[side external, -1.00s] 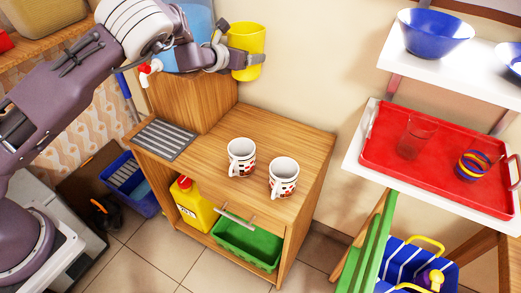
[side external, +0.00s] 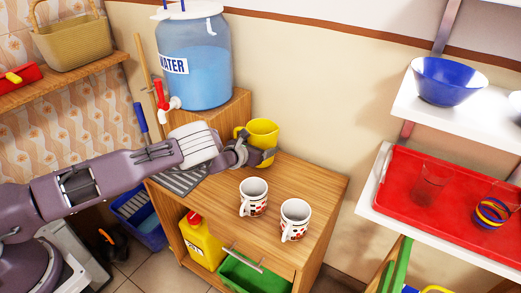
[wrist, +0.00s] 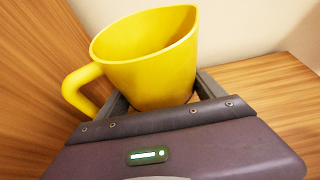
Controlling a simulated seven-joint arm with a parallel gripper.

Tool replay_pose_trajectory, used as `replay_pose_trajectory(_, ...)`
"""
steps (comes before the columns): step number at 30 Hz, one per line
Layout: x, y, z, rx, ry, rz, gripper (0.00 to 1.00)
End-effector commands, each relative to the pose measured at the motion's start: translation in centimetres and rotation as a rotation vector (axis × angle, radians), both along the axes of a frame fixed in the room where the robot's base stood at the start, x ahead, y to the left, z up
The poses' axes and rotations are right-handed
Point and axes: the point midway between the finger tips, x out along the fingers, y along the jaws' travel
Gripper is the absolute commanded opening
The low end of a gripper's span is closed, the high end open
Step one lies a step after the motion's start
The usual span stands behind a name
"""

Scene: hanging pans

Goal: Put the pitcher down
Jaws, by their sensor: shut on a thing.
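The yellow pitcher (side external: 262,138) is upright at the back of the wooden cabinet top (side external: 307,179), beside the raised wooden block. It also shows in the wrist view (wrist: 150,60), with its handle to the left and its inside looking empty. My gripper (side external: 255,157) is shut around the lower part of the pitcher, with one finger on each side in the wrist view (wrist: 163,92). The pitcher's base is hidden by my gripper, so I cannot tell whether it touches the cabinet top.
Two patterned mugs, a left one (side external: 253,197) and a right one (side external: 295,219), stand in front of the pitcher. A water dispenser (side external: 195,62) with a red tap stands on the block, left of the pitcher. A slatted drain grid (side external: 182,181) lies below the tap. The cabinet top's right side is clear.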

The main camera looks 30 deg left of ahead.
Motion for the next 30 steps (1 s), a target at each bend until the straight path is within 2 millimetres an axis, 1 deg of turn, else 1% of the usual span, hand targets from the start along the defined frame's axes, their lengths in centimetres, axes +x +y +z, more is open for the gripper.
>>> replay_pose_trajectory(1, -0.1, 0.1, -1.0, -0.001, 0.002, 0.000, 0.31)
replay_pose_trajectory(2, 0.0, 0.1, -1.4, -0.001, 0.001, 0.000, 0.31)
replay_pose_trajectory(7, 0.0, 0.0, -1.5, -0.001, 0.000, 0.000, 0.31)
replay_pose_trajectory(8, -0.1, 0.0, -1.5, -0.001, 0.001, 0.000, 0.82)
replay_pose_trajectory(9, 0.0, 0.0, -1.5, -0.001, 0.001, 0.000, 0.90)
replay_pose_trajectory(11, 0.0, 0.0, -1.5, -0.001, 0.001, 0.000, 1.00)
replay_pose_trajectory(20, -0.3, 0.0, -1.3, 0.000, 0.001, 0.001, 1.00)
replay_pose_trajectory(23, -1.3, 0.0, -0.9, 0.000, 0.002, 0.001, 1.00)
replay_pose_trajectory(30, -5.1, 0.0, 0.7, 0.001, 0.002, 0.001, 1.00)
